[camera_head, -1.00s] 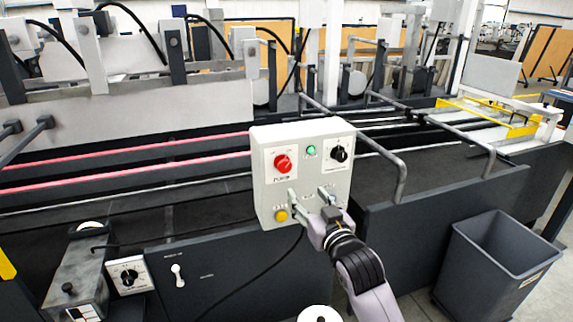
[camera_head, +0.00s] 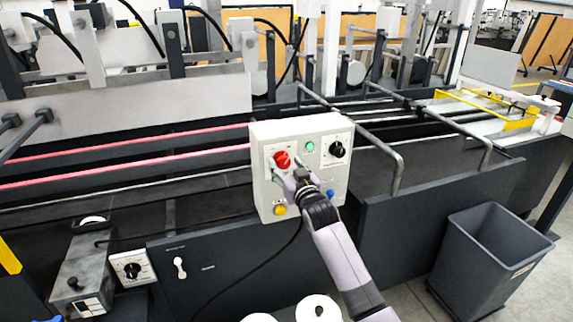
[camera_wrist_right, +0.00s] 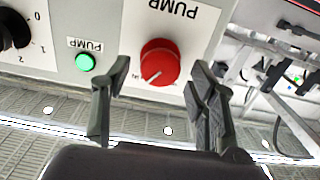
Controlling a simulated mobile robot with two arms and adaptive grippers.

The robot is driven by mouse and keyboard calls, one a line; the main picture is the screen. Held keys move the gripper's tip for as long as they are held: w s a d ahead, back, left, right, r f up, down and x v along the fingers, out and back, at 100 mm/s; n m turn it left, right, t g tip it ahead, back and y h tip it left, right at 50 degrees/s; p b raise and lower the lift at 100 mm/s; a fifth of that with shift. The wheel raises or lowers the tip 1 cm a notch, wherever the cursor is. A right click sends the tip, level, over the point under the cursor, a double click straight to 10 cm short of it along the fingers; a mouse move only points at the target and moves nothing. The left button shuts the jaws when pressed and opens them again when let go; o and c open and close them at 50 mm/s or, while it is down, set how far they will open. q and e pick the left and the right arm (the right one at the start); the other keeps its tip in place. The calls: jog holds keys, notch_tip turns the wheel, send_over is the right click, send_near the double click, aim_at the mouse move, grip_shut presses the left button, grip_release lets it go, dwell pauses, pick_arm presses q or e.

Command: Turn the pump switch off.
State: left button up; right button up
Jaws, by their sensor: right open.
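The pump switch is a red rotary knob (camera_head: 282,159) on a white plate at the upper left of the grey control box (camera_head: 262,190). In the right wrist view the red knob (camera_wrist_right: 160,62) sits under the word PUMP, with a white pointer line on it. My right gripper (camera_head: 288,174) is open just in front of the knob. In the wrist view its fingers (camera_wrist_right: 160,82) stand apart on either side of the knob's lower part; I cannot tell whether they touch it. A green lamp (camera_head: 308,147), labelled PUMP, looks lit. My left gripper is not in view.
A black selector knob (camera_head: 337,149) is right of the lamp. A yellow button (camera_head: 279,210) and a blue button (camera_head: 330,193) are lower on the box. Metal rails (camera_head: 398,170) stand to its right. A grey bin (camera_head: 490,250) is on the floor at right.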

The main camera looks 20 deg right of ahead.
jog(key=shift+c, duration=0.3)
jog(key=c, duration=1.1)
